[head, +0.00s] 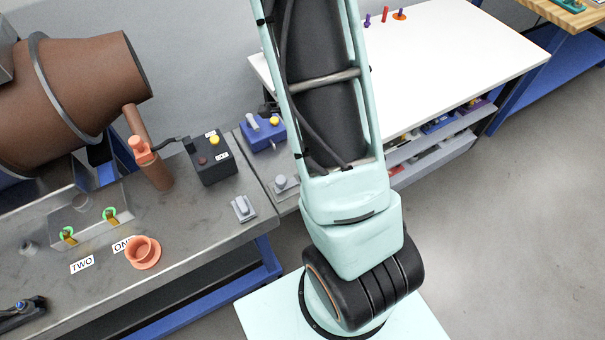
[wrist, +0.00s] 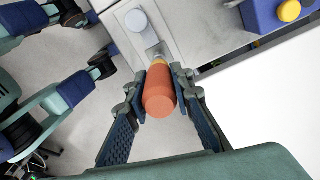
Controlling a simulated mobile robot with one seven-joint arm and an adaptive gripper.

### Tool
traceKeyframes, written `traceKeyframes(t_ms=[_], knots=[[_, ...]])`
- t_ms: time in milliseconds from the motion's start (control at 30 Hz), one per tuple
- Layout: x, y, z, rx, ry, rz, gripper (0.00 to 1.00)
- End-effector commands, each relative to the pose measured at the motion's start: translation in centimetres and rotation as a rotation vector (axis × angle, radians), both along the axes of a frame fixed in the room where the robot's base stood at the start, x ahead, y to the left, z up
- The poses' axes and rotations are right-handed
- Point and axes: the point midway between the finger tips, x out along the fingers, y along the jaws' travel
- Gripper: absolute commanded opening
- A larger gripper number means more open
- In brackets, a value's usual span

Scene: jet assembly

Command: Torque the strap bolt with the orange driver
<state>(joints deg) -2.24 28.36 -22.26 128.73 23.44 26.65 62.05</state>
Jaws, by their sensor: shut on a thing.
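The orange driver (wrist: 159,92) is between the fingers of my gripper (wrist: 160,82) in the wrist view. My gripper is shut on its orange body. Its yellow collar (wrist: 103,67) and metal tip point away from me, toward a grey bench edge. I cannot tell whether the tip touches anything. In the head view, my gripper and the driver do not show. An orange flanged cup (head: 143,252), apparently empty, stands on the bench beside the label ONE. I cannot clearly make out the strap bolt in either view.
The grey bench (head: 200,225) holds a black box (head: 209,158), a blue box (head: 262,132) with a yellow knob and two green-ringed fittings. A large brown cone (head: 85,85) is at left. A white table (head: 455,55) stands at back right. Floor at right is clear.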

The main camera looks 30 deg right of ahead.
Motion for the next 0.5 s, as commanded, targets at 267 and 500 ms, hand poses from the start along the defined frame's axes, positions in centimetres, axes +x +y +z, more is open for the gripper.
traceKeyframes(t_ms=[267,500], knots=[[0.04,-0.01,0.95,0.000,-0.001,0.005,0.00],[0.16,0.01,0.52,0.000,-0.005,0.286,0.00]])
